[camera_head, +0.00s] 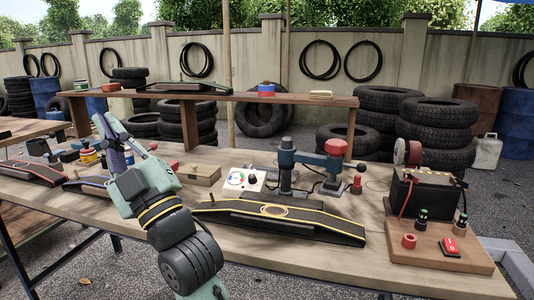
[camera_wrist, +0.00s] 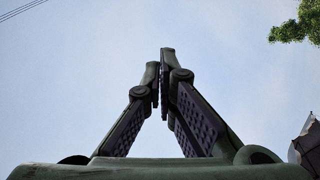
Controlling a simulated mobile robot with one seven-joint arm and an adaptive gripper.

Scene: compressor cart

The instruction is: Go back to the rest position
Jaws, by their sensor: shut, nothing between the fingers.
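My gripper (camera_head: 103,126) is raised above the left part of the workbench (camera_head: 375,268) in the head view, at the end of my green and dark arm. In the wrist view my gripper (camera_wrist: 161,85) has its two fingers together at the tips, with nothing between them. The gripper touches none of the things on the bench that I can see.
A battery (camera_head: 424,192) on a wooden board with a red switch (camera_head: 450,247) stands at the right. A raised shelf (camera_head: 300,99) runs behind; stacked tyres (camera_head: 436,133) stand beyond.

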